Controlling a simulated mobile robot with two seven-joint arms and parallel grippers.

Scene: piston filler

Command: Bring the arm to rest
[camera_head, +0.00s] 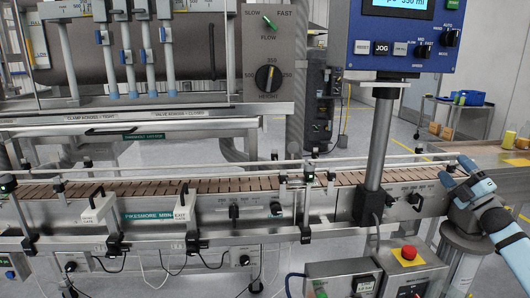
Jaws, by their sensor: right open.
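My right arm (498,220), pale blue and grey, reaches in from the right edge. Its right gripper (455,169) is open, with dark fingertips pointing up and left near the right end of the conveyor. I see nothing between the fingers. From this angle I cannot tell whether the fingertips touch the conveyor's edge or only overlap it in the picture. My left gripper is not in view.
The slatted conveyor (240,184) with guide rails crosses the view. The filler cabinet (271,65) stands behind it. A post (379,140) carries the blue control panel (404,50). A red stop button (409,252) sits in front, left of my arm.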

